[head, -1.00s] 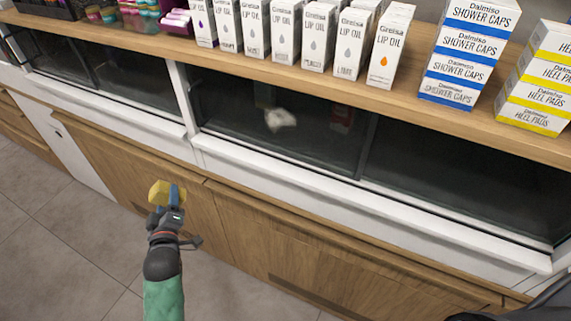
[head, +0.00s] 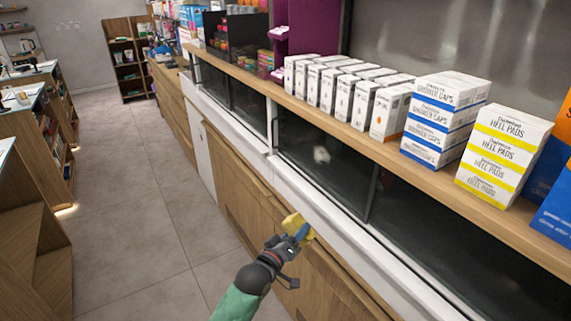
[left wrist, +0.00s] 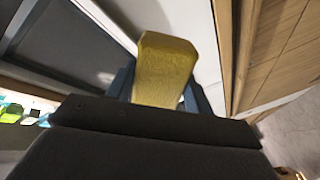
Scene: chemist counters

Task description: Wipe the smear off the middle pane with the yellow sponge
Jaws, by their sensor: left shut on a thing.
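The yellow sponge (head: 294,222) is held in my left gripper (head: 300,234), in front of the wooden drawer fronts and below the glass. It fills the middle of the left wrist view (left wrist: 165,70), between the blue fingers. A whitish smear (head: 321,155) shows on a dark glass pane (head: 345,181) under the counter shelf. The sponge is apart from this pane, lower and nearer to me. My right gripper is out of view.
A wooden shelf (head: 345,139) above the glass carries white lip oil boxes (head: 341,97), shower caps boxes (head: 437,124) and heel pads boxes (head: 500,160). A white ledge (head: 318,205) runs below the panes. Open tiled floor (head: 140,190) lies to the left.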

